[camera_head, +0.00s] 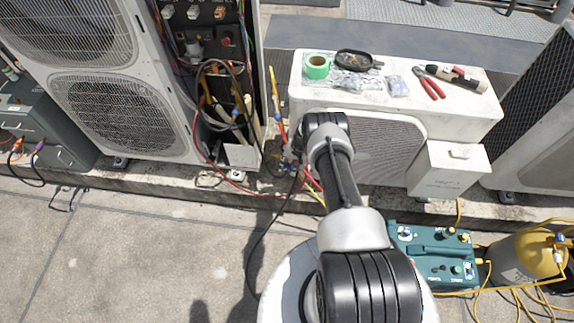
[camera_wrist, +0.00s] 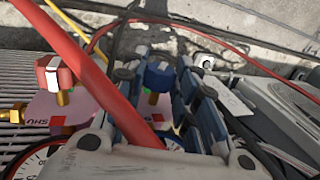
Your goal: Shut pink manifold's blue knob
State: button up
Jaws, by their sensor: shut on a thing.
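The pink manifold (camera_wrist: 88,108) shows in the wrist view, partly hidden behind my gripper and a red hose. Its red knob (camera_wrist: 48,72) stands clear at the left, above a brass stem. The blue knob (camera_wrist: 158,76) sits between the fingers of my gripper (camera_wrist: 157,82), which is shut on it. A gauge (camera_wrist: 38,162) shows at the lower left, partly cut off. In the head view my gripper (camera_head: 296,150) is at the left front corner of the white condenser, and my arm hides most of the manifold there.
A red hose (camera_wrist: 95,70) crosses the wrist view close to my gripper. The white condenser (camera_head: 470,108) bears tape, a black tray and pliers. An open condenser (camera_head: 150,110) with loose wires stands at the left. A teal machine (camera_head: 435,255) and a yellow cylinder (camera_head: 528,256) stand at the lower right.

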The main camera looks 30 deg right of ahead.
dwell(0.3)
jog(key=o, duration=1)
jog(key=shift+o, duration=0.2)
jog(key=v, duration=1.2)
jog(key=shift+f, duration=0.1)
